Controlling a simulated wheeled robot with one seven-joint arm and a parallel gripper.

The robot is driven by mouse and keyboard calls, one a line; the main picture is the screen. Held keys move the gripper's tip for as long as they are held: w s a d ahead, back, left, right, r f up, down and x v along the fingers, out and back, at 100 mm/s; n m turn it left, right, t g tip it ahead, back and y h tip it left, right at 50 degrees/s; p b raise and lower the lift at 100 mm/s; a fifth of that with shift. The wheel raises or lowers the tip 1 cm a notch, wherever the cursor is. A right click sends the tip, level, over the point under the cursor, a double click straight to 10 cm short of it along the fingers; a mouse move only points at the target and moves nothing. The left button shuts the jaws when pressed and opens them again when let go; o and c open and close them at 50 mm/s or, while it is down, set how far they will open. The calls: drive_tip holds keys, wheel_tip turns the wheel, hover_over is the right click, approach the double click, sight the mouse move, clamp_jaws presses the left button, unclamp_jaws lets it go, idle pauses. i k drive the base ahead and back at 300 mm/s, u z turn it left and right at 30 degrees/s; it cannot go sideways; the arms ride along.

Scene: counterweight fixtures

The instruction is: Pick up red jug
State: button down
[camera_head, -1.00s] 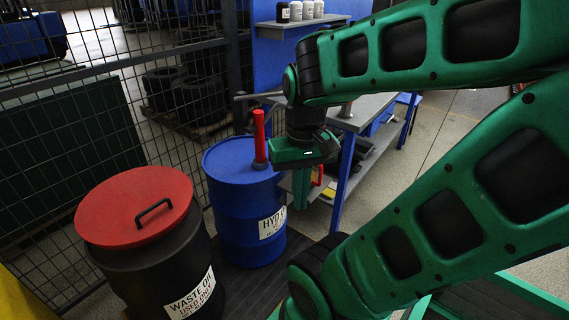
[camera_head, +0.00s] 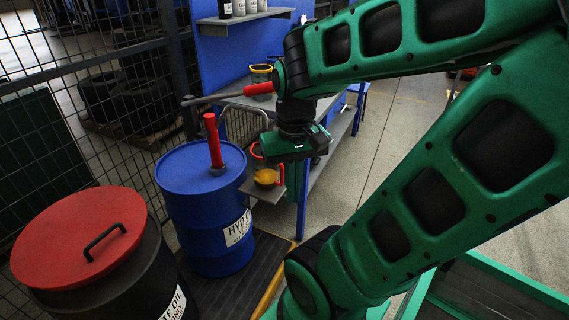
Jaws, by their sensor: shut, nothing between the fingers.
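A small red item with a handle and an orange-yellow inside (camera_head: 266,176), likely the red jug, sits on a low grey shelf beside the blue drum. Its upper part is partly hidden by my gripper. My gripper (camera_head: 298,150) hangs from the green arm just up and right of it in the picture. It is shut and empty; its fingers are hard to make out. I cannot tell the depth between gripper and jug, and I see no contact.
The blue drum (camera_head: 195,217) carries an upright red pump handle (camera_head: 214,140). A black waste bin with a red lid (camera_head: 75,235) stands at lower left. A grey bar with a red grip (camera_head: 258,89) and a yellow-rimmed item (camera_head: 261,70) are by the workbench. Wire fence lies behind.

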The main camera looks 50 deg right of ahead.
sight(266, 178)
drive_tip(key=z, duration=0.9)
